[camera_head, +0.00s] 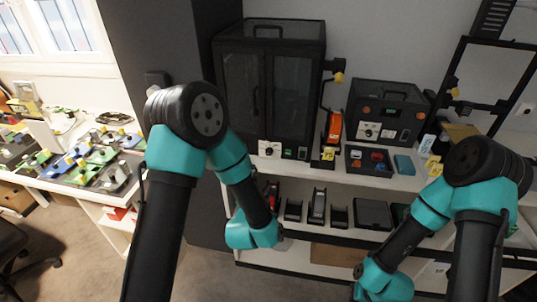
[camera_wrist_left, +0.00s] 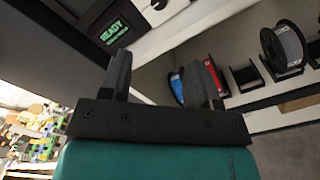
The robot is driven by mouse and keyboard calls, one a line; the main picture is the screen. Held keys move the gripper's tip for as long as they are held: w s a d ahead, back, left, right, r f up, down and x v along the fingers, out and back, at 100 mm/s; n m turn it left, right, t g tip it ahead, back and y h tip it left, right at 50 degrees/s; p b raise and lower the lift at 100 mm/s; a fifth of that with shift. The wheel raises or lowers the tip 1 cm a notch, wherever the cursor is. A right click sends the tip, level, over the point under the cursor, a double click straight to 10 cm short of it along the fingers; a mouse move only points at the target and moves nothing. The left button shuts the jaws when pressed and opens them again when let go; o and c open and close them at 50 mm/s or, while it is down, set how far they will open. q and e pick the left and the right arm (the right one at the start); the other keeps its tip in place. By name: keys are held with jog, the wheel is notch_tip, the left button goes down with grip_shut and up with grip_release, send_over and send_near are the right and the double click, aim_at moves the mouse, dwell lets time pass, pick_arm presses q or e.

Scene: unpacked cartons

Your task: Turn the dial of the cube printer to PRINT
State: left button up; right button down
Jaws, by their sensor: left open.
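A tall black enclosed printer (camera_head: 268,85) with glass doors stands on the shelf top. A white dial plate (camera_head: 269,149) and a small green display (camera_head: 288,153) are on its lower front; I cannot read the dial setting. A lower black printer (camera_head: 385,108), also with a white dial plate (camera_head: 368,131), stands to its right. I cannot tell which is the cube printer. In the left wrist view, my left gripper (camera_wrist_left: 163,77) is open and empty, below a display reading READY (camera_wrist_left: 115,30). My right arm (camera_head: 405,245) is at lower right; its fingers are not clearly visible.
Spools (camera_head: 318,205) and dark trays (camera_head: 372,214) fill the shelf below. An orange tool (camera_head: 333,127) and a dark tray of small parts (camera_head: 369,160) stand between and before the printers. A table (camera_head: 60,180) at left holds many small coloured parts.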

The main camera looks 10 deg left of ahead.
aim_at(268, 153)
pick_arm(q)
jog(key=shift+w+r, duration=0.1)
jog(key=shift+r, duration=0.05)
jog(key=w, duration=1.1)
jog(key=w+d, duration=0.1)
jog(key=w, duration=0.5)
jog(key=shift+w, duration=0.1)
jog(key=c, duration=0.9)
